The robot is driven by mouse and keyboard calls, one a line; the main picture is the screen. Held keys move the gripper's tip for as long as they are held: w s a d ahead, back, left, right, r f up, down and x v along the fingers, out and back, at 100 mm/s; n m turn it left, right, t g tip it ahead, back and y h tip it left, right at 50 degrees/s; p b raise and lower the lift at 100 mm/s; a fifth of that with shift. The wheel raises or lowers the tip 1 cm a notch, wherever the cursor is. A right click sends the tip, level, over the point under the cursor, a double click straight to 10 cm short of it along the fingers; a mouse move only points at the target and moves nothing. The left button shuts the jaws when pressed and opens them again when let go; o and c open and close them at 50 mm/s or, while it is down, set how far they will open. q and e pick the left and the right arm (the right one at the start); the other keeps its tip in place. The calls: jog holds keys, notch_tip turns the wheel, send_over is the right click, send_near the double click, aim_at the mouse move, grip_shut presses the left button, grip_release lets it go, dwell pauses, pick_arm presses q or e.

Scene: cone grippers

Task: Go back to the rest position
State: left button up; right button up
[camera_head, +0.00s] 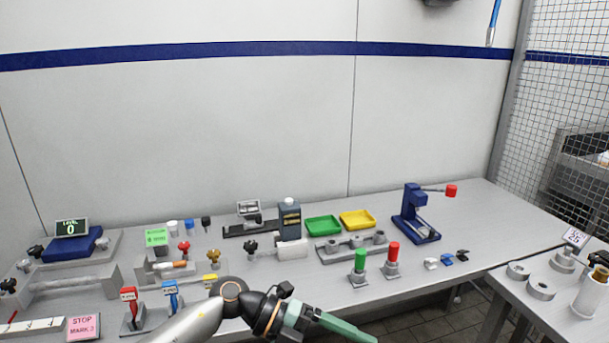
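One of my arms comes in from the lower left and reaches right across the bottom of the head view. I take it as my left arm. Its gripper (345,328) has green fingers that point right and slightly down, near the table's front edge. The fingers overlap, so the gap between them cannot be judged. I see nothing held in them. My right gripper is not in view.
A side table (548,312) stands at right. A mesh fence (565,90) rises behind it.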

pick_arm(q)
jog(key=w+a+f+n+t+p, duration=0.15)
jog(key=a+n+t, duration=0.25)
jog(key=n+t, duration=0.7)
jog(key=w+a+f+n+t, duration=0.15)
jog(key=a+n+t, duration=0.35)
jog(key=n+t, duration=0.5)
jog(key=s+a+f+n+g+y, duration=0.4)
jog(key=s+a+f+n+y, duration=0.1)
jog(key=s+f, duration=0.4)
jog(key=s+a+f+n+g+y+p, duration=0.1)
jog(key=s+a+f+n+g+y, duration=0.3)
jog(key=s+a+f, duration=0.5)
notch_tip(320, 180, down, 4)
jog(key=n+y, duration=0.2)
jog(key=n, duration=0.1)
jog(key=shift+a+n, duration=0.4)
